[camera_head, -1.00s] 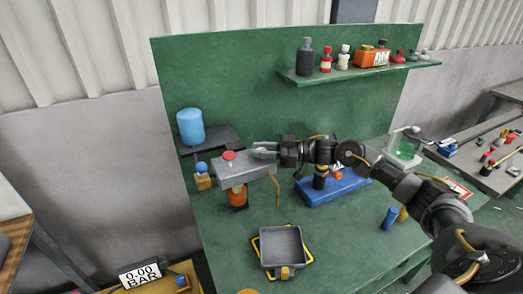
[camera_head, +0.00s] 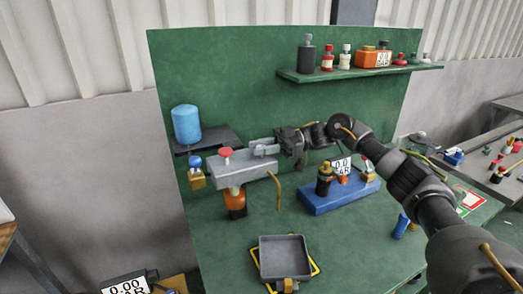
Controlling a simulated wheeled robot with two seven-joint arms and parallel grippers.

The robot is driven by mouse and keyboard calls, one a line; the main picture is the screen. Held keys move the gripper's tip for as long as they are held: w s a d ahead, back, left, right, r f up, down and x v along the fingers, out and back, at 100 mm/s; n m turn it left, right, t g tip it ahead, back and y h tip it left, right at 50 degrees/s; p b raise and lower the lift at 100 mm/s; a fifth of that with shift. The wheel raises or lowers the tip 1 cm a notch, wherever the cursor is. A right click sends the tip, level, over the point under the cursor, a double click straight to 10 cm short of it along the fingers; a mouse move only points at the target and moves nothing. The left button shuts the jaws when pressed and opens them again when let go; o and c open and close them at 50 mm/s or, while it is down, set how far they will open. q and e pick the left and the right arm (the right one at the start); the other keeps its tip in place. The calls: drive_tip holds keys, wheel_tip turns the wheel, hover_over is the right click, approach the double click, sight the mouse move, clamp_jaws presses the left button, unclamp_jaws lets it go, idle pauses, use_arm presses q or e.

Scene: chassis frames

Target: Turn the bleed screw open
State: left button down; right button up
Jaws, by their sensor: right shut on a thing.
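A grey block (camera_head: 240,175) stands out over the left part of the green bench, with a red knob (camera_head: 225,153) on top. My right gripper (camera_head: 257,147) reaches in from the right, its fingers lying low over the right end of the block. It is shut on a small part there, seemingly the bleed screw, which the fingers hide. How far the screw is turned cannot be seen. An ochre hose (camera_head: 278,190) hangs from the block's right end. An orange and black part (camera_head: 236,202) sits under the block. My left gripper is not in view.
A grey tray (camera_head: 268,273) sits at the bench front. A blue base (camera_head: 340,197) with several fittings and a gauge display (camera_head: 343,165) stands to the right. A blue cylinder (camera_head: 186,124) stands behind left. A shelf (camera_head: 430,67) holds bottles. Another display (camera_head: 125,287) reads 0.00 BAR.

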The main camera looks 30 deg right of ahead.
drive_tip(key=shift+f, duration=0.1)
drive_tip(key=o, duration=1)
drive_tip(key=shift+c, duration=0.2)
drive_tip(key=s+d+b, duration=0.1)
drive_tip(key=d+b, duration=0.3)
drive_tip(key=d, duration=0.6)
drive_tip(key=shift+s+d, duration=0.3)
drive_tip(key=shift+d, duration=0.05)
drive_tip(key=shift+a, duration=0.1)
